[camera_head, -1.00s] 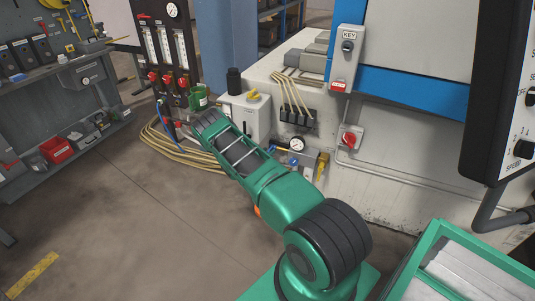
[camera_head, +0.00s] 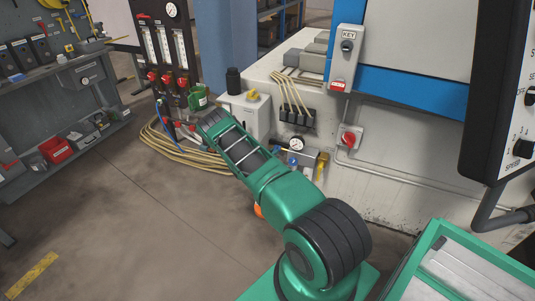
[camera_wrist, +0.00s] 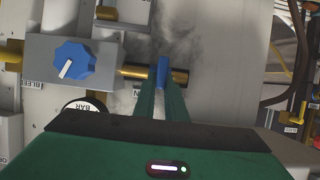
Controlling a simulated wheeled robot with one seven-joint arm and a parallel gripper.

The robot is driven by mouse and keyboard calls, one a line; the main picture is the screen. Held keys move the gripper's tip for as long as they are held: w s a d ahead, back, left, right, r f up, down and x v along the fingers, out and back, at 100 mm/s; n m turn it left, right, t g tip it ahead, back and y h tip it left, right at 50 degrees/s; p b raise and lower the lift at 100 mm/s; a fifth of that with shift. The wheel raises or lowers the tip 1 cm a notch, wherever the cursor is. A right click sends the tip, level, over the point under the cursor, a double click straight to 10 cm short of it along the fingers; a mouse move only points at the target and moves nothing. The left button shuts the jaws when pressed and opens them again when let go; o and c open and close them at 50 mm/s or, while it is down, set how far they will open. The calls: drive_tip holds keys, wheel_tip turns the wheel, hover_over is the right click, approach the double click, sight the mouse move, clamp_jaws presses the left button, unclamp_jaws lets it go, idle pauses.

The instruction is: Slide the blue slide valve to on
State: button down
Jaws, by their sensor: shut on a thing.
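The blue slide valve (camera_wrist: 163,70) shows in the wrist view as a narrow upright blue piece on a dark and brass-coloured horizontal tube (camera_wrist: 180,76). My gripper (camera_wrist: 163,90) is shut on it, with the two green fingers close together on its lower part. The fingers hide part of the valve and tube. The slide sits toward the right part of the visible tube, apart from the grey block (camera_wrist: 110,48) on the left. In the head view my forearm reaches toward the machine's side; I cannot make out the fingertips or the slide valve there.
A blue rotary knob (camera_wrist: 74,60) with a white pointer is on the grey block. A gauge (camera_wrist: 80,108) marked BAR is just below it, and also shows in the head view (camera_head: 296,144). Cables hang at the right (camera_wrist: 300,60). Coiled hoses (camera_head: 180,155) lie on the floor.

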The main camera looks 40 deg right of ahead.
drive_tip(key=shift+s+d, duration=0.25)
drive_tip(key=shift+s, duration=0.3)
drive_tip(key=shift+s+d, duration=0.2)
drive_tip(key=shift+s, duration=0.3)
drive_tip(key=c, duration=1.8)
unclamp_jaws()
drive_tip(key=shift+a, duration=0.1)
drive_tip(key=v, duration=1)
drive_tip(key=shift+a, duration=0.3)
drive_tip(key=shift+s+r, duration=0.1)
drive_tip(key=shift+s, duration=0.05)
